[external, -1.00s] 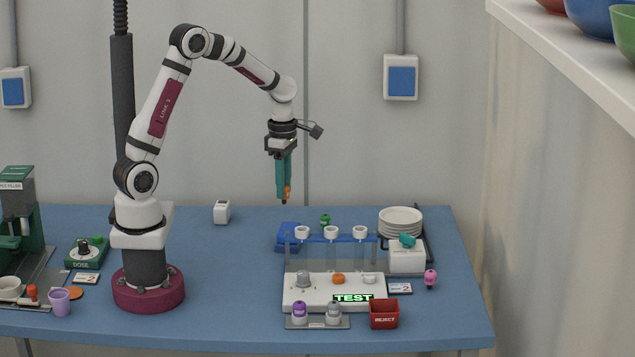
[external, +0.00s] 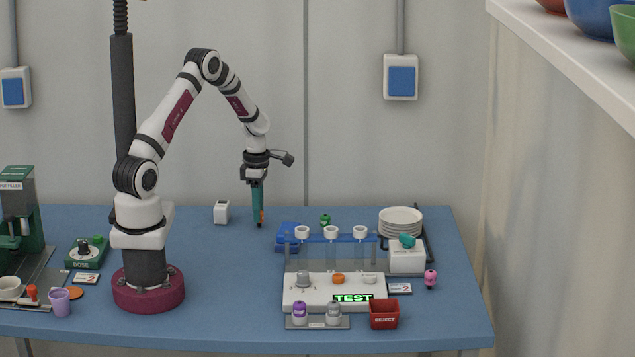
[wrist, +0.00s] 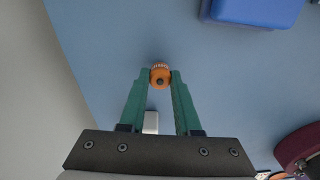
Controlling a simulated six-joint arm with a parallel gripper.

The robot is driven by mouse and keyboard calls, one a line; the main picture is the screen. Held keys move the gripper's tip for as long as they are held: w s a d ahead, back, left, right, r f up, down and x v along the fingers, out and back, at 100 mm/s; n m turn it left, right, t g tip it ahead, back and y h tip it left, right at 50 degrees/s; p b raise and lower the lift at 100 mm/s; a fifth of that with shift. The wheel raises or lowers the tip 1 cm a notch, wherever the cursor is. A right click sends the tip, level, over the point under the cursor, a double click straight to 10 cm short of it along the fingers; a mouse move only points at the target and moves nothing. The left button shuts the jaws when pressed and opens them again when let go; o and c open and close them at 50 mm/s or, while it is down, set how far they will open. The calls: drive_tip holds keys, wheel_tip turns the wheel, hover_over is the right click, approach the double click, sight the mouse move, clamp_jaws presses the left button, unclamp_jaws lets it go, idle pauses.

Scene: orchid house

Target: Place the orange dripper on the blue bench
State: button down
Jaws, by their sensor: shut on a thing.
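My gripper (external: 259,222) has teal fingers and points straight down above the back of the blue bench (external: 230,250). It is shut on the orange dripper (external: 262,216), which shows as a small orange piece at the fingertips. In the wrist view the orange dripper (wrist: 160,76) sits between the two fingertips, its round end with a dark centre facing the camera. The bench surface (wrist: 120,60) lies beneath it. Whether the dripper's lower tip touches the bench is hard to tell; it appears slightly above or close to it.
A white box (external: 221,212) stands left of my gripper and a blue box (external: 288,236) to its right. A rack with white cups (external: 331,238), plates (external: 400,221) and a red reject bin (external: 384,314) stand further right. The bench between my base and the rack is clear.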

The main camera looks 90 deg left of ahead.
drive_tip(key=c, duration=0.6)
unclamp_jaws()
drive_tip(key=shift+f, duration=0.1)
wheel_tip(320, 180, up, 12)
drive_tip(key=w+d+r+m, duration=0.3)
drive_tip(key=d+r+m, duration=0.3)
drive_tip(key=d+m, duration=0.4)
drive_tip(key=s+d+r+m+y, duration=0.1)
drive_tip(key=s+d+r+m, duration=0.1)
drive_tip(key=d+m, duration=0.65)
drive_tip(key=s+d+r+m, duration=0.1)
drive_tip(key=s+d+m, duration=0.1)
drive_tip(key=d+m, duration=0.6)
drive_tip(key=s+d+m, duration=0.2)
drive_tip(key=s+m, duration=0.1)
drive_tip(key=m, duration=0.1)
drive_tip(key=s+d+f+m, duration=0.1)
drive_tip(key=s+d+m, duration=0.1)
drive_tip(key=m, duration=0.3)
drive_tip(key=s+d+m, duration=0.3)
drive_tip(key=s+m, duration=0.1)
drive_tip(key=shift+f+y, duration=0.15)
drive_tip(key=shift+y, duration=0.25)
